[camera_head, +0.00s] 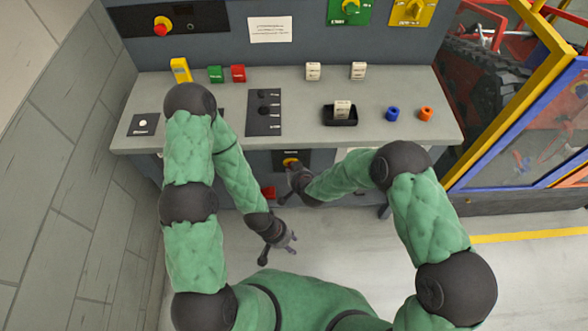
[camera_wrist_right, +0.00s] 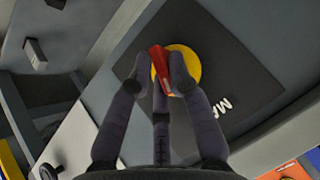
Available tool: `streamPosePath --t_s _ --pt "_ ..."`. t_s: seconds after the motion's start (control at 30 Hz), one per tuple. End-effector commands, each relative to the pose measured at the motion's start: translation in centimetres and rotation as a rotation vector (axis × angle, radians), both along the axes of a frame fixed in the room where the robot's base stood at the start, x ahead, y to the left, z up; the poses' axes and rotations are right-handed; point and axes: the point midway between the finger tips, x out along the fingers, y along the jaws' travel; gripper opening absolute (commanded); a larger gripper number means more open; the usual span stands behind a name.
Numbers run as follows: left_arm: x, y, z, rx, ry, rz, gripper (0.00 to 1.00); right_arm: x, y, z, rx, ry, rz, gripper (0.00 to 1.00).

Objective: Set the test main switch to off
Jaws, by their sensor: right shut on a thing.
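The test main switch has a red handle (camera_wrist_right: 157,58) on a round yellow disc (camera_wrist_right: 190,68), set on a dark panel (camera_wrist_right: 232,72) with partly readable white lettering. In the head view, part of the switch (camera_head: 290,161) shows on the bench front, mostly behind my right gripper (camera_head: 291,178). In the right wrist view, my right gripper (camera_wrist_right: 158,78) is shut on the red handle, with fingers on both sides of it. The handle is slightly tilted in that view. My left gripper (camera_head: 279,250) is open and empty, low over the floor in front of the bench.
A red thing (camera_head: 268,192) is low on the bench front. A yellow and blue frame (camera_head: 520,90) stands right.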

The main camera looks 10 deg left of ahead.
Motion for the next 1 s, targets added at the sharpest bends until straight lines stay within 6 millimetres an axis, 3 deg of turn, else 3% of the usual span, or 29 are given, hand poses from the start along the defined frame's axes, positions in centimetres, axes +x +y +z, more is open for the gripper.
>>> streamPosePath --t_s 0.1,0.4,1.0 --pt "0.0 0.0 1.6 0.0 0.0 0.0 0.4 -0.2 0.2 0.4 -0.081 -0.02 0.003 0.0" --pt "0.0 0.0 3.9 0.0 0.0 0.0 0.4 -0.2 0.2 0.3 -0.237 -0.065 0.002 0.0" --pt "0.0 0.0 4.9 0.0 0.0 0.0 0.4 0.0 0.3 0.1 -0.315 -0.093 0.001 0.0"
